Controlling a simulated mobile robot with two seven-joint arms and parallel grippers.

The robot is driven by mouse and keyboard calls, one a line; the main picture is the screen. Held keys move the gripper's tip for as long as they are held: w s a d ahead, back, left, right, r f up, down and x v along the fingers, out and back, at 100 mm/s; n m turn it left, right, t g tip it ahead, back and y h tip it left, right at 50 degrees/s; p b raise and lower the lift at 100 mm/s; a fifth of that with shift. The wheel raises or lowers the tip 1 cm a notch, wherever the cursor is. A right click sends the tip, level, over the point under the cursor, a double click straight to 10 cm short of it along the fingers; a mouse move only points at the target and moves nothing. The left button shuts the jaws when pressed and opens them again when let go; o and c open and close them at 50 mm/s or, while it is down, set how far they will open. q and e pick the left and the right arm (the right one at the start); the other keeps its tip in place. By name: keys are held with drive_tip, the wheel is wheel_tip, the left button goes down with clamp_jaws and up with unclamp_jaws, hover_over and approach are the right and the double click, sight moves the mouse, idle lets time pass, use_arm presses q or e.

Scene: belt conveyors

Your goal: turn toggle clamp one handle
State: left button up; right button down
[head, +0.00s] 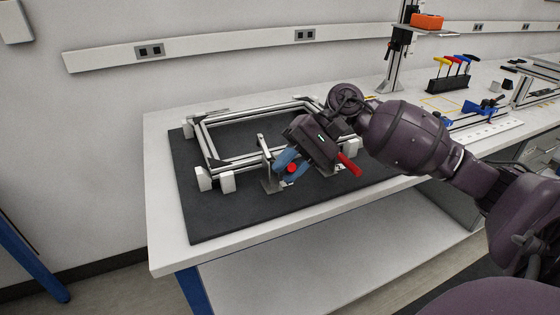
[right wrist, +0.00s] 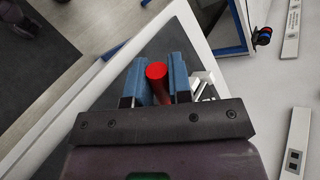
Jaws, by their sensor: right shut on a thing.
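Two toggle clamps with red handles stand at the front of the aluminium frame (head: 215,152) in the head view. My right gripper (head: 287,165), with blue fingers, is shut on the red handle (head: 292,168) of the left clamp (head: 268,177). In the right wrist view the red handle (right wrist: 156,72) sits between the two blue fingers. The other red handle (head: 349,164) sticks out to the right, just past the gripper body, which hides much of its clamp. I cannot tell which one is clamp one. My left gripper is not in view.
The frame rests on a black mat (head: 215,220) with white blocks at its corners, on a white table (head: 158,190). To the right are a hex-key stand (head: 447,84), an orange item (head: 427,21) on a post and blue clamps (head: 482,108). The mat's front left is clear.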

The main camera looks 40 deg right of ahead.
drive_tip(key=f+n+t+b, duration=0.1)
drive_tip(key=f, duration=0.1)
drive_tip(key=s+f+n+t+h+b, duration=0.1)
drive_tip(key=f+t+b, duration=0.1)
drive_tip(key=shift+s+a+f+n, duration=0.1)
drive_tip(key=shift+a+f+n, duration=0.1)
drive_tip(key=shift+n, duration=0.2)
drive_tip(key=shift+f+b, duration=0.15)
drive_tip(key=shift+b, duration=0.15)
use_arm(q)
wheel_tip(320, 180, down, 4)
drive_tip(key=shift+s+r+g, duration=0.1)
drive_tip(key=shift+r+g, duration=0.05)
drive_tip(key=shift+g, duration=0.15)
use_arm(e)
drive_tip(key=shift+n+t, duration=0.3)
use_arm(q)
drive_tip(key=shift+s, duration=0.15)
use_arm(e)
drive_tip(key=shift+f, duration=0.1)
drive_tip(key=c, duration=1.3)
unclamp_jaws()
drive_tip(key=shift+o, duration=1.3)
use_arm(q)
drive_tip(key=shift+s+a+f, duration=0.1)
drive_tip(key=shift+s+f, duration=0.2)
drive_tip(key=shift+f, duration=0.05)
use_arm(e)
drive_tip(key=shift+d, duration=0.15)
